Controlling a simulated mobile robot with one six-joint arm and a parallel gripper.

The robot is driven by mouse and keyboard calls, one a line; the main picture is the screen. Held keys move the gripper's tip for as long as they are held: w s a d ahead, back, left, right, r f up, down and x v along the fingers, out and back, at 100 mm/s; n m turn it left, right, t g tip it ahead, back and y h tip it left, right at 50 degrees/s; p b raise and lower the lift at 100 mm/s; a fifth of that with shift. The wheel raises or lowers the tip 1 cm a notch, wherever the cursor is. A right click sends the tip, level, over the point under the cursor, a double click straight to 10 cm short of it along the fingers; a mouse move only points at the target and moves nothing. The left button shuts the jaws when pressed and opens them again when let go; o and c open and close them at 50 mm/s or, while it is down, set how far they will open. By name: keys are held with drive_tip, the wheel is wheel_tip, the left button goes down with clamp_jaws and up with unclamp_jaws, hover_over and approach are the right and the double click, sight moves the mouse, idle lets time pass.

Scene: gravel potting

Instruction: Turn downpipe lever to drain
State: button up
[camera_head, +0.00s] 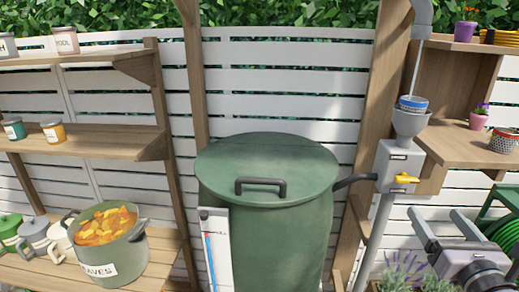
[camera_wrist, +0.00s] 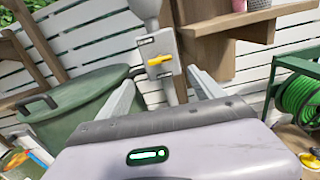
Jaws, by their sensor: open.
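The yellow lever (camera_head: 407,179) sits on the front of a grey diverter box (camera_head: 386,160) on the downpipe (camera_head: 376,235). It lies roughly level, its handle to the right. Small labels on the box are too small to read. In the wrist view the lever (camera_wrist: 159,60) shows between and beyond my fingers. My gripper (camera_head: 434,212) is open and empty, below and to the right of the lever in the head view, apart from it. Both fingers show in the wrist view (camera_wrist: 163,82), pointing towards the box.
A green rain barrel (camera_head: 270,225) with a lid stands left of the downpipe, joined to the box by a dark hose (camera_head: 354,181). A wooden shelf (camera_head: 465,148) with pots is on the right. A green hose reel (camera_wrist: 298,98) stands at the lower right.

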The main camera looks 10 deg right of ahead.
sight(409, 181)
drive_tip(key=p+x, duration=0.8)
drive_tip(key=x, duration=0.4)
drive_tip(key=shift+w, duration=0.4)
